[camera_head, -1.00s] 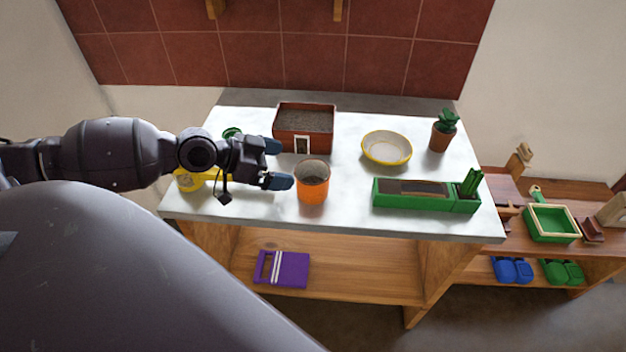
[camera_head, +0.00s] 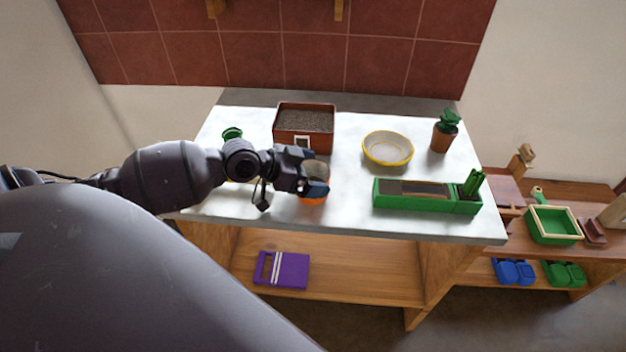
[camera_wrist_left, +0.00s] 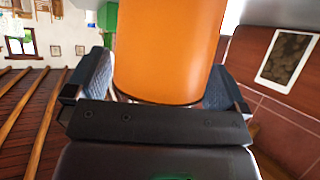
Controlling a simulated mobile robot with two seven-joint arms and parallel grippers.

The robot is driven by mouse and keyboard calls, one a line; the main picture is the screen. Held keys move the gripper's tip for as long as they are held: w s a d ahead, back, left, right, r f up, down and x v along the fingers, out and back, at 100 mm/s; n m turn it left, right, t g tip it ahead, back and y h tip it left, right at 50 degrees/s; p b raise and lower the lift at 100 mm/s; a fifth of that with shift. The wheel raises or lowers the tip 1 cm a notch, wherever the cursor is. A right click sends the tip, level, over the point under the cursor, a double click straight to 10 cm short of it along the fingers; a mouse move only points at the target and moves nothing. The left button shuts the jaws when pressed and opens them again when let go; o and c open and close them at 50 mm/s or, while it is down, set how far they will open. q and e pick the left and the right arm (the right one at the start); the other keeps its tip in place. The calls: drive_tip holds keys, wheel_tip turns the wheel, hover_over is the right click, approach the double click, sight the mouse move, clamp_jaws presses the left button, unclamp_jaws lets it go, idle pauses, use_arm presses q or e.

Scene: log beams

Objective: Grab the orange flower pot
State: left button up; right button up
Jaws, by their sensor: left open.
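The orange flower pot (camera_head: 316,199) stands upright on the white tabletop, near its front edge and left of the middle. My left gripper (camera_head: 313,172) is at the pot, with its open fingers around it and hiding part of its side. In the left wrist view the pot (camera_wrist_left: 168,48) fills the space between the two fingers (camera_wrist_left: 155,88), one on each side. Whether either finger touches the pot cannot be told. My right gripper does not show.
A brown planter (camera_head: 304,128) stands just behind the pot. A yellow-rimmed bowl (camera_head: 388,148), a green planter box (camera_head: 426,195) and a small potted cactus (camera_head: 445,131) are to the right. A purple item (camera_head: 282,270) lies on the shelf below.

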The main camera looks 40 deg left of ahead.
use_arm(q)
drive_tip(key=c, duration=0.9)
